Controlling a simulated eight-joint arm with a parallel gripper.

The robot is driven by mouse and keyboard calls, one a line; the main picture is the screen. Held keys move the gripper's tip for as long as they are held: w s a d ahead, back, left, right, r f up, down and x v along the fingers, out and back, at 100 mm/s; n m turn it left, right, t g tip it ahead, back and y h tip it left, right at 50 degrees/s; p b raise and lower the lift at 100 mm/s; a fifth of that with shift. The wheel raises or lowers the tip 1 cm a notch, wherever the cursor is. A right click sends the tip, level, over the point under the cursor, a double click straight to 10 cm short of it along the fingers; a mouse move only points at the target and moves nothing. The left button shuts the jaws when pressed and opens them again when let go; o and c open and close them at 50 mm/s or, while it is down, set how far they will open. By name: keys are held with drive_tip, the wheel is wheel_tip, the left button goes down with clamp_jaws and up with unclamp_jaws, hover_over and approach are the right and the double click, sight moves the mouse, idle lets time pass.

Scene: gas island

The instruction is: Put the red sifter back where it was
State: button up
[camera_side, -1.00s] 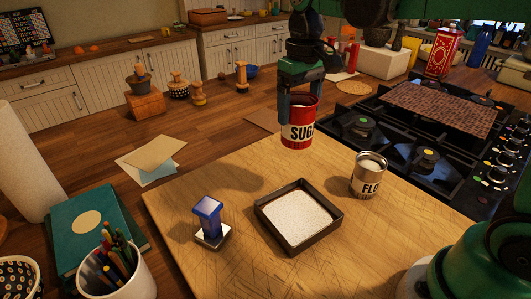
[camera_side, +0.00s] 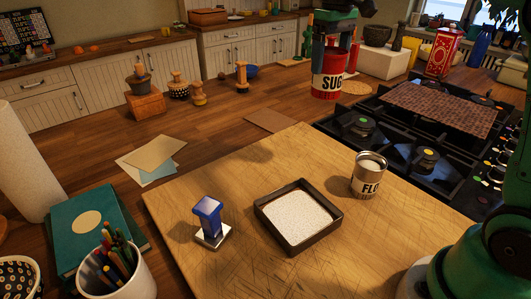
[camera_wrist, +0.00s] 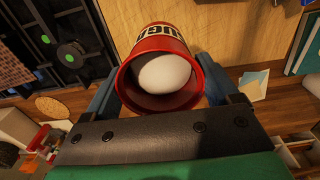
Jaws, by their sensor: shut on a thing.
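The red sifter (camera_side: 327,82), labelled with "SUG", is held upright in my gripper (camera_side: 332,66), high up and past the far edge of the cutting board. In the wrist view the red sifter (camera_wrist: 163,72) sits between the two blue fingers of my gripper (camera_wrist: 165,90), and its open top shows something white inside. A silver sifter labelled "FLO" (camera_side: 368,177) stands on the board at the right. A dark square tray (camera_side: 270,232) with white powder lies on the board. A blue-handled stamp (camera_side: 209,218) stands left of the tray.
The wooden board (camera_side: 330,265) has free room around the tray. A black gas hob (camera_side: 395,160) lies to the right, with a brick-patterned mat (camera_side: 440,108) on it. Paper sheets (camera_side: 155,155), a teal book (camera_side: 90,225) and a pencil cup (camera_side: 118,272) are at the left.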

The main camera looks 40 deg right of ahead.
drive_tip(key=shift+d+r, duration=0.35)
drive_tip(key=shift+d, duration=0.4)
drive_tip(key=shift+d+f, duration=0.2)
wheel_tip(320, 180, down, 19)
drive_tip(key=shift+s+f, duration=0.1)
